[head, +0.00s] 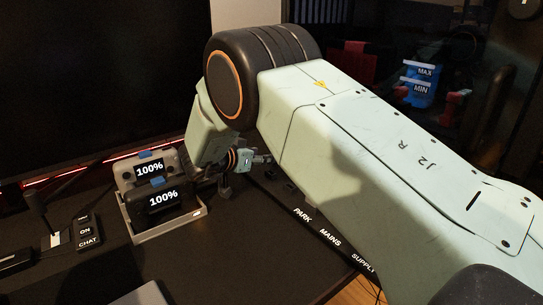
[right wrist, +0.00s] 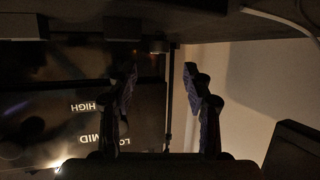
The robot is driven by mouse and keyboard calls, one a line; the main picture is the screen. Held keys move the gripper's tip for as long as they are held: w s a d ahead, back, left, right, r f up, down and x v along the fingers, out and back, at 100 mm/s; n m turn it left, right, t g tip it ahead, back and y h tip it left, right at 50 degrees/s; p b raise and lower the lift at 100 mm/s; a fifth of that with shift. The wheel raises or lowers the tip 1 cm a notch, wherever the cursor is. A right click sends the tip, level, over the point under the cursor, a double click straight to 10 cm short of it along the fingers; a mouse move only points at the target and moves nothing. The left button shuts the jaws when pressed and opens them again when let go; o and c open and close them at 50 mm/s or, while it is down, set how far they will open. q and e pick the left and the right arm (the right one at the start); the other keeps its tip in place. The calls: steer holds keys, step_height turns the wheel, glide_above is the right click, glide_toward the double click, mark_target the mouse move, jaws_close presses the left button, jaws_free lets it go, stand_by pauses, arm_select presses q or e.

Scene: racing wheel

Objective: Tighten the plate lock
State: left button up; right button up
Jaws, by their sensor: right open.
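My right arm reaches across the head view from the lower right, and its wrist end is down beside the two battery-like units near the desk's back edge. My right gripper (right wrist: 162,72) shows best in the right wrist view. Its two dark fingers stand apart with nothing held between them. A thin dark upright post (right wrist: 168,105) shows in the gap, with a small dark knob-like part (right wrist: 157,46) at its top, beyond the fingertips. I cannot tell whether either is the plate lock. The plate lock is not clearly seen in the head view. My left gripper is not in view.
Two units reading 100% (head: 163,198) stand in a grey tray (head: 172,231). A switch box marked ON and CHAT (head: 87,232) is at left. PARK, MAINS and SUPPLY labels (head: 330,239) line the desk edge.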

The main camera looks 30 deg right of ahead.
mark_target(270, 166)
steer(key=b+x, duration=0.1)
steer(key=x, duration=0.4)
steer(key=shift+d+f+b, duration=0.1)
steer(key=shift+f+b, duration=0.1)
steer(key=shift+b, duration=0.15)
steer(key=shift+w+d, duration=0.2)
steer(key=shift+d, duration=0.25)
jaws_close()
